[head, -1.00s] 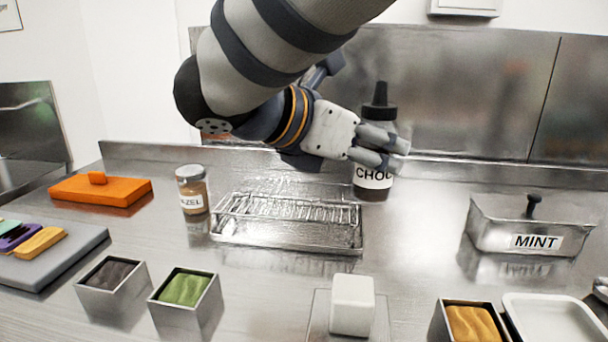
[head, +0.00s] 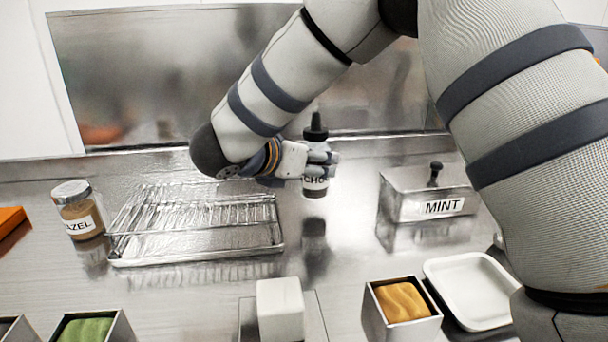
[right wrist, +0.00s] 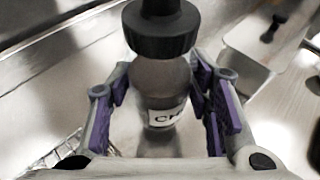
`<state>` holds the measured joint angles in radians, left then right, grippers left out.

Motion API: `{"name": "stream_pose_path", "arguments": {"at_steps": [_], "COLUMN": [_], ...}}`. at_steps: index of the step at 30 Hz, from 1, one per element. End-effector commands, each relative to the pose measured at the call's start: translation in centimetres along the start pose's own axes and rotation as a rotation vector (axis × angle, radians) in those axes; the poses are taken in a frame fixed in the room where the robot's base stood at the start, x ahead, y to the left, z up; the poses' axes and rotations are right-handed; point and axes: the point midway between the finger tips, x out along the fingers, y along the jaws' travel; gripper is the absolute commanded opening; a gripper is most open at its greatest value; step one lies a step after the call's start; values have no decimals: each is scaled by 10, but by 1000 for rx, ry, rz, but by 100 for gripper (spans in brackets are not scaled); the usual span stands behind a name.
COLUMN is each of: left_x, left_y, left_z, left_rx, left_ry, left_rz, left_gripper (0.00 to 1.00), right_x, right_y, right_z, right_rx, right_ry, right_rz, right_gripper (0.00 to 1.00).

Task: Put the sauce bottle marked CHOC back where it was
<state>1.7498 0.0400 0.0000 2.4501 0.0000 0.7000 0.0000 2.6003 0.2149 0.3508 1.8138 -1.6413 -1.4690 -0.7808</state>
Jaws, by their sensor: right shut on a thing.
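The CHOC sauce bottle (head: 315,186) is dark with a black nozzle cap and a white label. It is upright near the back of the steel counter, between the wire rack and the MINT container. My right gripper (head: 322,163) is shut around its body, and the fingers partly cover it. A gap between its base and its reflection shows it a little above the counter. In the right wrist view the bottle (right wrist: 160,80) sits between both purple-padded fingers, its cap toward the camera. My left gripper is not in view.
The wire rack on its tray (head: 195,250) is left of the bottle, with a jar labelled AZEL (head: 78,211) beyond. The MINT container (head: 420,207) stands to the right. A white block (head: 280,310), a tub (head: 403,302) and a white tray (head: 468,290) are in front.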

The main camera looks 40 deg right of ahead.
Motion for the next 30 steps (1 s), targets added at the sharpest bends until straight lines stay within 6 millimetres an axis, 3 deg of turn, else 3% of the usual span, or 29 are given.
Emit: {"name": "stream_pose_path", "arguments": {"at_steps": [4, 16, 17, 19, 30], "left_x": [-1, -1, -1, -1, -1], "left_y": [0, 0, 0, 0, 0], "left_z": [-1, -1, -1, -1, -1], "left_rx": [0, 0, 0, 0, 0], "left_ry": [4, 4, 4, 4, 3], "left_rz": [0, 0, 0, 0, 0], "left_gripper": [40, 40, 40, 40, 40], "right_x": [9, 12, 12, 12, 10], "right_y": [0, 0, 0, 0, 0], "right_z": [-24, -30, -30, -30, -27], "right_rx": [-2, -1, -1, -1, 1], "right_ry": [2, -1, 1, 1, 3], "right_rz": [-2, -2, -2, -2, -1], "right_gripper": [17, 17, 50, 66, 66]}}
